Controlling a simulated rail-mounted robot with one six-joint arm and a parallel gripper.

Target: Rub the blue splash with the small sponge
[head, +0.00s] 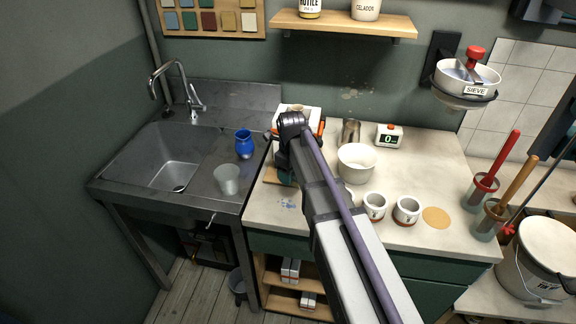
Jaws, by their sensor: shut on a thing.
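The blue splash (288,203) is a small patch of blue smears on the pale worktop, near its left front edge. My gripper (284,170) points down over the left end of the worktop, just behind the splash in the picture. Its fingers are mostly hidden by my own arm. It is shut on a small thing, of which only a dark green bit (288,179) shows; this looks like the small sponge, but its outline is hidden. I cannot tell whether it touches the worktop.
A white bowl (357,163) and white cups (406,211) stand to the right. The worktop around the splash is clear.

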